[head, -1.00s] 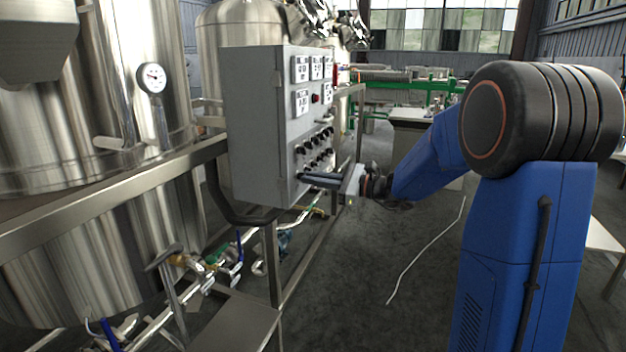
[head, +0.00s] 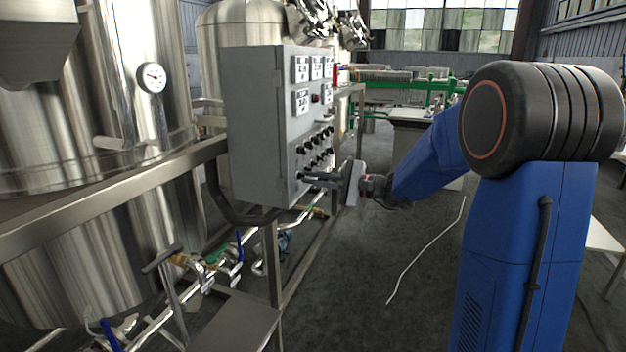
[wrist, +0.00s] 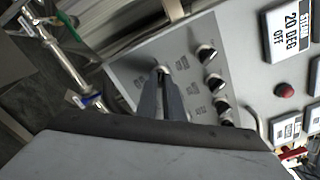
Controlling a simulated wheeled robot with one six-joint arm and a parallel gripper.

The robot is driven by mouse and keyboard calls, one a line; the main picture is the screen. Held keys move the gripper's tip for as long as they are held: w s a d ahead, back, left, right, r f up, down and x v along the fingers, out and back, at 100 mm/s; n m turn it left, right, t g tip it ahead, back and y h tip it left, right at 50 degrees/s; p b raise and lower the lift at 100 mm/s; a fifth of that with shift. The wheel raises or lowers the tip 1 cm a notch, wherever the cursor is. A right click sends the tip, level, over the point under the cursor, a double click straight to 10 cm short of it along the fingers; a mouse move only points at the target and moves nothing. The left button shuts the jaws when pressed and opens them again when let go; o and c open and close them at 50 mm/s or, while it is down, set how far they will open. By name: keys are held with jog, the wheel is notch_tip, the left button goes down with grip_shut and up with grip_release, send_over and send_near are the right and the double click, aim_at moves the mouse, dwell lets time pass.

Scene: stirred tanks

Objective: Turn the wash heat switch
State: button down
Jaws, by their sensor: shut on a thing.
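The grey control panel (head: 255,130) carries two rows of black rotary switches (head: 318,148). My gripper (head: 306,178) reaches the lower near corner of its face. In the wrist view my gripper (wrist: 163,74) has its fingertips shut on a panel switch (wrist: 162,69) at the end of a row. The fingers mostly cover this switch, and its pointer is hidden. Small labels lie beside it, too blurred to read, so I cannot tell whether it is the wash heat switch. Other switches (wrist: 207,54) in the wrist view stand clear of the fingers.
White displays (head: 302,68) and a red button (wrist: 284,90) sit higher on the panel. A steel frame (head: 275,265), pipes and valves (head: 215,265) lie below and left. Steel tanks (head: 150,60) stand behind. The floor (head: 400,260) right of the panel is mostly open.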

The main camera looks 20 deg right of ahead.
jog(key=shift+n, duration=0.5)
jog(key=c, duration=1.9)
grip_release()
jog(key=shift+o, duration=0.2)
jog(key=shift+s+d, duration=0.1)
jog(key=shift+d, duration=0.05)
jog(key=v, duration=1.7)
jog(key=shift+s, duration=0.1)
